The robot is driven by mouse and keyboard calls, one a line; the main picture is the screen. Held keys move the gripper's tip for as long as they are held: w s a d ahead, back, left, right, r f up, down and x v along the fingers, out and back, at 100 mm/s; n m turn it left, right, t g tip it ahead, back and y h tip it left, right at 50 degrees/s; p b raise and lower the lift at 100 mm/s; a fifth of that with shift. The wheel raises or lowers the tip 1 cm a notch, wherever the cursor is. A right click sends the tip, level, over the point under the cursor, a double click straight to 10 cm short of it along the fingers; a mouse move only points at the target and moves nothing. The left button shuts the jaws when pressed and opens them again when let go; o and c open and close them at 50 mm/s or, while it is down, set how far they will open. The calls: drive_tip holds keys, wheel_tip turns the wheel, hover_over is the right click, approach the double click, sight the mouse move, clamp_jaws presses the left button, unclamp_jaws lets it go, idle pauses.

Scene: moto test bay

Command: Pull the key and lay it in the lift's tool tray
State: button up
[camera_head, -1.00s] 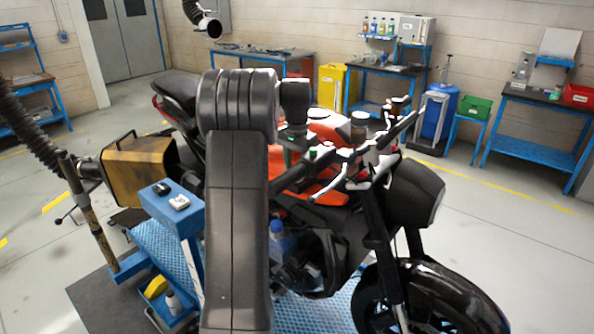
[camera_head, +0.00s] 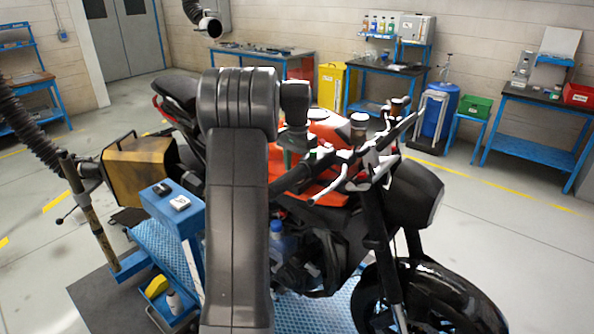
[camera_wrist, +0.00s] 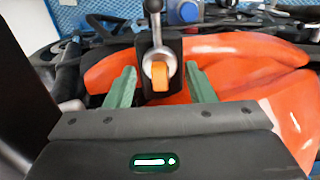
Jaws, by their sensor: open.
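The key (camera_wrist: 160,77) has an orange head and stands in a round silver lock on a black mount in the wrist view. My gripper (camera_wrist: 159,70) is open, with one green finger on each side of the key and a visible gap to both. I cannot tell the depth between the fingertips and the key. In the head view, the key is hidden by my arm and the handlebar. A blue tray (camera_head: 150,309), low at the left by the lift, holds a yellow thing and a white bottle.
The motorcycle's orange tank (camera_wrist: 240,62) lies around the lock. The handlebar (camera_head: 345,165) is close to my arm. A blue post top (camera_head: 160,208) with small black and white items stands left of my arm. Open floor lies to the right.

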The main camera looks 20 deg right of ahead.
clamp_jaws()
idle(0.3)
drive_tip(key=shift+r, duration=3)
